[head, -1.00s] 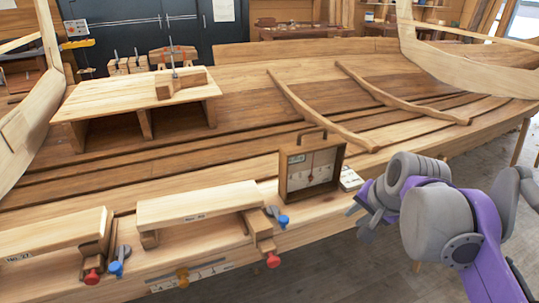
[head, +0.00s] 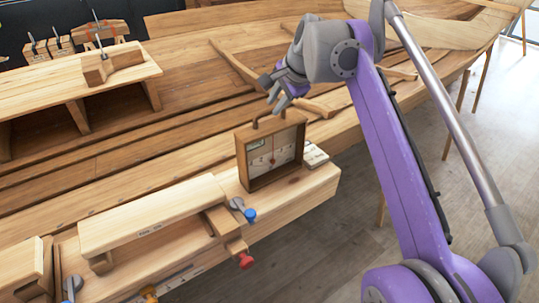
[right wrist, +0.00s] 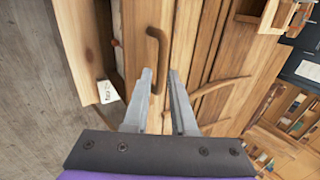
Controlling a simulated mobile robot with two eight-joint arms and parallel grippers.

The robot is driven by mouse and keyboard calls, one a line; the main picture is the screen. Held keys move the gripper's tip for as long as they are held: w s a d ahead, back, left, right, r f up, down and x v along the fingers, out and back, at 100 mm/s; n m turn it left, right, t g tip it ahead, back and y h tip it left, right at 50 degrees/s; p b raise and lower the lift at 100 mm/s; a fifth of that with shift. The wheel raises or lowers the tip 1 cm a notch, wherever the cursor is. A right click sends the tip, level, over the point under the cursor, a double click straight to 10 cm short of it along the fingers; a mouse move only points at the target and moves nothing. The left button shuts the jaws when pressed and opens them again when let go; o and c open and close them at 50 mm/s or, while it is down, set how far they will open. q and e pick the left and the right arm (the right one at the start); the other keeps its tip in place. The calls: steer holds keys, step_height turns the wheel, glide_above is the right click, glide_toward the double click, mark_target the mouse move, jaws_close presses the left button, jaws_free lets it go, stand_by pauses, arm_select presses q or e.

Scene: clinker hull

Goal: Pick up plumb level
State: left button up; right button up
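The plumb level (head: 241,158) is an upright wooden frame with a pale face, a red needle and an arched handle on top. It stands near the right end of the wooden bench in the head view. My right gripper (head: 274,97) is just above its handle, fingers pointing down. In the right wrist view my right gripper (right wrist: 160,72) is open, and the brown handle (right wrist: 154,47) shows ahead at its fingertips. I cannot tell whether the fingers touch the handle. My left gripper is not in view.
A small pale labelled block (head: 315,156) sits beside the level. Left of it are a wooden block (head: 150,215) and clamps with blue (head: 249,215) and red (head: 245,261) knobs. The planked hull (head: 190,110) lies behind. Open floor (head: 350,235) is at right.

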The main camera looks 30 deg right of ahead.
mark_target(270, 110)
steer(key=x, duration=0.5)
steer(key=shift+r, duration=0.1)
jaws_close()
stand_by(1.2)
